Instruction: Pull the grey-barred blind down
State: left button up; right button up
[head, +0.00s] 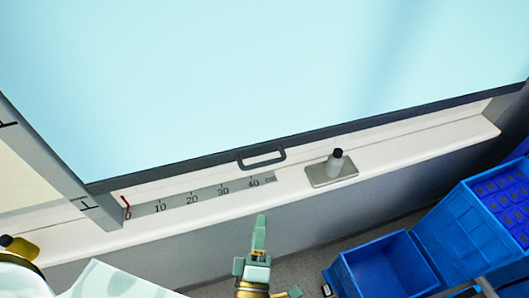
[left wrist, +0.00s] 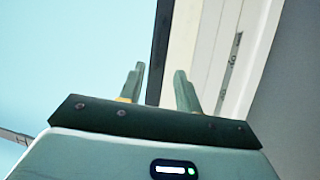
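A large light-blue panel (head: 250,70) with a dark grey bar (head: 190,163) along its lower edge fills the top of the head view. A grey loop handle (head: 262,158) sits on that bar. I cannot tell whether this panel is the blind or a window pane. My left gripper (head: 260,223) is below the handle in the picture, apart from it. In the left wrist view my left gripper (left wrist: 160,78) is open with nothing between its fingers. The dark bar (left wrist: 160,45) shows beyond the gap. My right gripper is not in view.
A white sill (head: 420,143) runs below the bar, with a scale strip (head: 205,195) marked 0 to 40. A dark knob (head: 336,160) on a metal plate stands right of the scale. Blue crates (head: 385,272) stand at lower right. A grey post (head: 60,165) stands left.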

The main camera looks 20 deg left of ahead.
aim_at(265, 162)
pick_arm(q)
jog(key=shift+n, duration=0.4)
jog(key=x, duration=1.6)
jog(key=shift+w+r, duration=0.1)
jog(key=shift+r, duration=0.15)
grip_shut()
